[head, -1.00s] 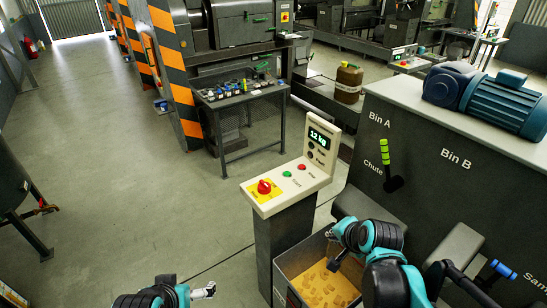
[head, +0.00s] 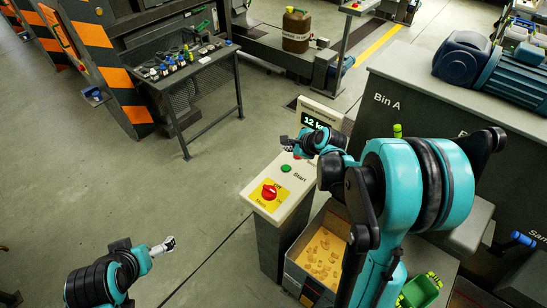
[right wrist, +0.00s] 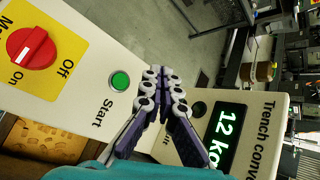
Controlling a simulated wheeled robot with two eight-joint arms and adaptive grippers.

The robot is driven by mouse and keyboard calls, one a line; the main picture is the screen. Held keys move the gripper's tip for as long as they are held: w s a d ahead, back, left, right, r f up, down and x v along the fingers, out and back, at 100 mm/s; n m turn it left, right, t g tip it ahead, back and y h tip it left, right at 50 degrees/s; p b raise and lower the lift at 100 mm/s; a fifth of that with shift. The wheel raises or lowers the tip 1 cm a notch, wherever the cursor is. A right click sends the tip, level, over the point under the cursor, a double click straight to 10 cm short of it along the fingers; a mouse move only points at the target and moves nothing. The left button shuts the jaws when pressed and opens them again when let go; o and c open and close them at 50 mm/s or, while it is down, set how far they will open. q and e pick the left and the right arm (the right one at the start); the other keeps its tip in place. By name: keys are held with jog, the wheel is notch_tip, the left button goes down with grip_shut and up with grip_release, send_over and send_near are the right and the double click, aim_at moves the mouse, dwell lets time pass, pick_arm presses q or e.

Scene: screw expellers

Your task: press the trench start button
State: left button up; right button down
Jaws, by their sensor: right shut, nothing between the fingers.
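The trench start button is the green button (head: 286,168) marked "Start" on a cream control panel (head: 262,209). It shows clear and uncovered in the right wrist view (right wrist: 120,81), left of the fingertips. My right gripper (head: 284,140) is shut and empty, over the panel between the green button and the display (head: 314,121) reading "12 kg". In the right wrist view its fingertips (right wrist: 164,72) are together; contact with the panel cannot be told. A red button (head: 297,155) is partly hidden by this gripper. My left gripper (head: 168,243) is left of the panel, its jaws unclear.
A red On/Off knob (head: 269,192) on a yellow plate is at the panel's near end. A bin of yellow pieces (head: 288,274) stands beside the panel's post. A grey machine (head: 385,128) is at the right. Floor left of the panel is open.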

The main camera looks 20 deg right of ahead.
aim_at(287, 169)
jog(key=shift+s+d, duration=0.1)
dwell(0.3)
notch_tip(287, 169, down, 8)
jog(key=b, duration=0.6)
jog(key=shift+f+b, duration=0.1)
jog(key=shift+b, duration=0.25)
jog(key=shift+f, duration=0.3)
jog(key=shift+b, duration=0.3)
dwell(0.4)
jog(key=shift+f+b, duration=0.35)
jog(key=shift+f, duration=0.05)
